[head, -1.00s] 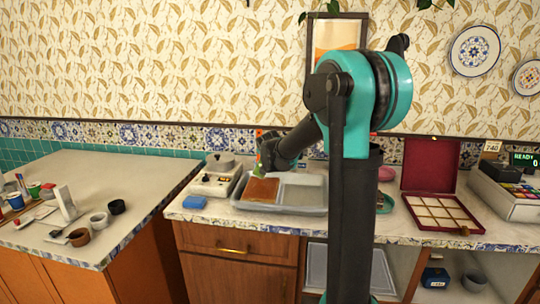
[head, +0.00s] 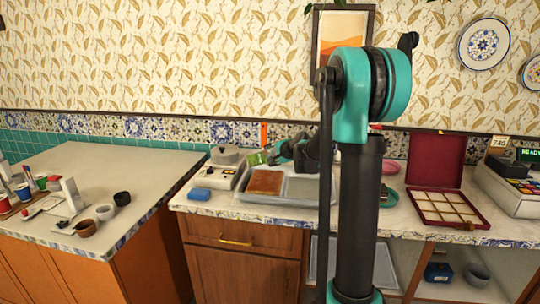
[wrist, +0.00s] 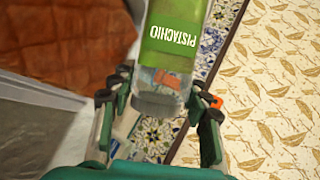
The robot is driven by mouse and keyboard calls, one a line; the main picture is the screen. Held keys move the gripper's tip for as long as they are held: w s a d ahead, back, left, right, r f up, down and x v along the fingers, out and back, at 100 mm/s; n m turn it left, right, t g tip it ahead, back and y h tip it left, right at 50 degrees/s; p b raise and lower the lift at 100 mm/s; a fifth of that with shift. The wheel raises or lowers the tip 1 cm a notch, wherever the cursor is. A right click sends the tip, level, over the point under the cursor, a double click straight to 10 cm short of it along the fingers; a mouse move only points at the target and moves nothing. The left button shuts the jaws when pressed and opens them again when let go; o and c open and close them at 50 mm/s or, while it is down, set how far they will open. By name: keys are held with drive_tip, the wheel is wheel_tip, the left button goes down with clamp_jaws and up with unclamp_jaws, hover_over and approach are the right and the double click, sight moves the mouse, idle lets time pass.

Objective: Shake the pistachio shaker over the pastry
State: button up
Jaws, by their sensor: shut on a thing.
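The pistachio shaker, with a green label (wrist: 172,40) and a clear end, is held between the fingers of my gripper (wrist: 160,92) in the wrist view. Its label reads upside down there. In the head view the small green shaker (head: 257,158) appears tilted, at the tip of my gripper (head: 270,157), just behind and above the pastry. The brown, flat, rectangular pastry (head: 266,181) lies in the left part of a grey tray (head: 312,203). It also shows at the upper left of the wrist view (wrist: 60,40). The shaker's far end is cut off in the wrist view.
A grey-white appliance (head: 215,178) and a blue block (head: 200,194) stand left of the tray. An open red box (head: 437,181) stands to the right. A patterned tile wall (head: 180,128) is close behind. The tray's right side is empty.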

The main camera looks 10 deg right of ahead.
drive_tip(key=shift+f+m+y, duration=0.35)
drive_tip(key=shift+m+y, duration=0.25)
drive_tip(key=shift+m, duration=0.1)
drive_tip(key=m+t+y, duration=0.1)
drive_tip(key=m+y, duration=0.2)
drive_tip(key=shift+d, duration=0.1)
drive_tip(key=shift+y, duration=0.3)
wheel_tip(320, 180, up, 2)
drive_tip(key=shift+r, duration=0.2)
drive_tip(key=shift+f, duration=1.2)
drive_tip(key=shift+r, duration=1.25)
drive_tip(key=shift+f, duration=1.25)
